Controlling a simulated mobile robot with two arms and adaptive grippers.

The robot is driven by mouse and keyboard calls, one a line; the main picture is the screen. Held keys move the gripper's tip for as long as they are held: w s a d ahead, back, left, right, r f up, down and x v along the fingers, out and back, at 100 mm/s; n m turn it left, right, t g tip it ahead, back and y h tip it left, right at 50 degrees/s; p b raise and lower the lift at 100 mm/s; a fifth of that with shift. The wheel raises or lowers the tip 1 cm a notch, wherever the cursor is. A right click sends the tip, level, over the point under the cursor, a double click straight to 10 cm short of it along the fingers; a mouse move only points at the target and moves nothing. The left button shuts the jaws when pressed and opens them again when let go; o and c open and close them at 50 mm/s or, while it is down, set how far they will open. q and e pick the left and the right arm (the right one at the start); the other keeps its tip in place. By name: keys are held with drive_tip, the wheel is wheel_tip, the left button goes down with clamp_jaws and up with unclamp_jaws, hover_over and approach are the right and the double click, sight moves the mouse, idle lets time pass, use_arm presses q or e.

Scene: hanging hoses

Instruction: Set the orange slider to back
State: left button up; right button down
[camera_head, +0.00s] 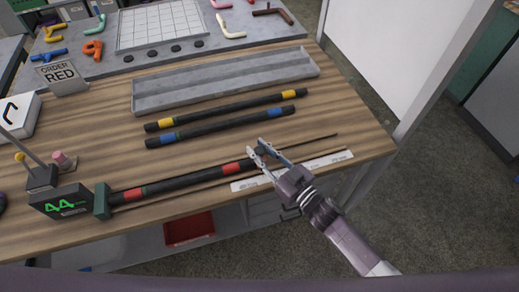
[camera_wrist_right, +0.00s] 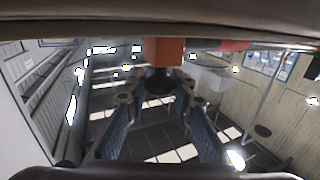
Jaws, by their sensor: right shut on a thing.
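An orange block, which I take for the orange slider (camera_wrist_right: 162,50), shows at the top middle of the right wrist view, in line with the gap between my fingers. A dark round piece sits just below it. In the head view I cannot make the slider out clearly at the fingertips. My right gripper (camera_head: 258,148) is at the right end of a dark hose (camera_head: 190,180) with red bands, above the table's front edge. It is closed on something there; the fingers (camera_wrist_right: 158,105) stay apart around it. My left gripper is not in view.
Two more dark hoses, with yellow (camera_head: 230,109) and blue bands (camera_head: 222,126), lie behind. A grey tray (camera_head: 225,80) is farther back. A thin dark rod (camera_head: 310,142) and a white strip (camera_head: 310,166) extend to the right. A dark box with green display (camera_head: 62,200) stands left.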

drive_tip(key=shift+d, duration=0.1)
drive_tip(key=w+d, duration=0.1)
drive_tip(key=d, duration=0.2)
drive_tip(key=w+d, duration=0.1)
drive_tip(key=d, duration=0.3)
drive_tip(key=w+d, duration=0.1)
drive_tip(key=d, duration=0.2)
drive_tip(key=shift+w+d+f+b, duration=0.15)
drive_tip(key=shift+w+b, duration=0.05)
drive_tip(key=shift+b, duration=0.1)
drive_tip(key=w+d+b, duration=0.1)
drive_tip(key=d, duration=0.3)
drive_tip(key=w+d+b, duration=0.1)
drive_tip(key=w+d, duration=0.1)
drive_tip(key=d, duration=0.3)
drive_tip(key=w+d+b, duration=0.1)
drive_tip(key=d+b, duration=0.1)
drive_tip(key=d, duration=0.2)
drive_tip(key=shift+w+d, duration=0.3)
drive_tip(key=shift+d, duration=0.5)
drive_tip(key=shift+w, duration=0.1)
drive_tip(key=c, duration=1.7)
unclamp_jaws()
drive_tip(key=shift+d, duration=0.15)
drive_tip(key=shift+o, duration=0.2)
